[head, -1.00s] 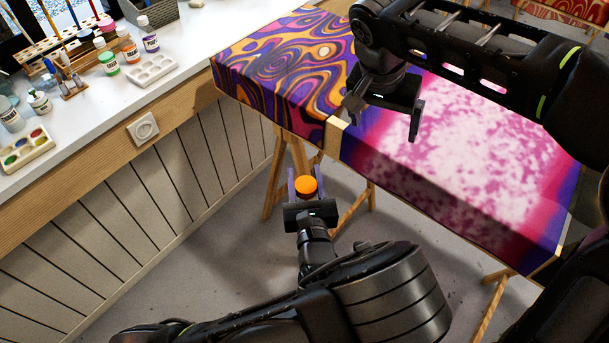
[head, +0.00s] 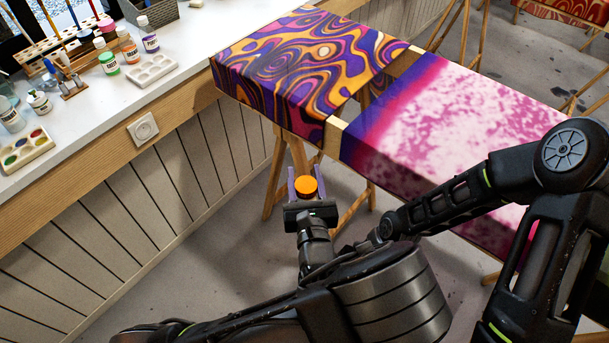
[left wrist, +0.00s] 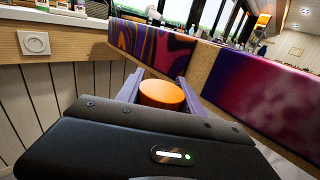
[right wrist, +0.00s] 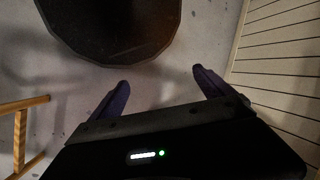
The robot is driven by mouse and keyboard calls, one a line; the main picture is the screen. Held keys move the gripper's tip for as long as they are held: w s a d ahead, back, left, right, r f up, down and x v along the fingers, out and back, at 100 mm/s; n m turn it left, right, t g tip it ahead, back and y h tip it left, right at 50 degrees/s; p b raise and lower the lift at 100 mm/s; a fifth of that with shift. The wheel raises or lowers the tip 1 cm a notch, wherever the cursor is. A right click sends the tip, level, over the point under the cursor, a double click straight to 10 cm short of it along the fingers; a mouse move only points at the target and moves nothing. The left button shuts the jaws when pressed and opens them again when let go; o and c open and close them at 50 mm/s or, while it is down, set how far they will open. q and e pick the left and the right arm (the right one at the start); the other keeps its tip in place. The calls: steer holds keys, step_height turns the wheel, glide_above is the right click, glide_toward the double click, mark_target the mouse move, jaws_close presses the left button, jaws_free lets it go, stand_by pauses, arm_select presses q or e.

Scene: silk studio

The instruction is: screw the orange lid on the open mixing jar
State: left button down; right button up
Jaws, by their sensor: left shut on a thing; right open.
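The orange lid (head: 306,187) is held between the fingers of my left gripper (head: 305,188), in the air between the counter and the canvases. In the left wrist view the orange lid (left wrist: 162,95) sits upright between both fingers, its flat round top facing up. Its lower part is hidden by the gripper body, and I cannot tell whether a jar is beneath it. No open mixing jar can be clearly made out. My right gripper (right wrist: 161,86) shows in the right wrist view, fingers apart and empty, above the grey floor. It cannot be seen in the head view.
A white counter (head: 200,35) at the left carries paint bottles (head: 126,48), palettes (head: 151,70) and brushes. A swirl-patterned canvas (head: 300,60) and a pink canvas (head: 450,135) rest on wooden trestles. A trestle (right wrist: 20,130) stands left in the right wrist view.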

steer(key=s+d+f+m+t, duration=0.1)
steer(key=s+f+t, duration=0.2)
steer(key=f, duration=0.4)
steer(key=shift+s+d, duration=0.25)
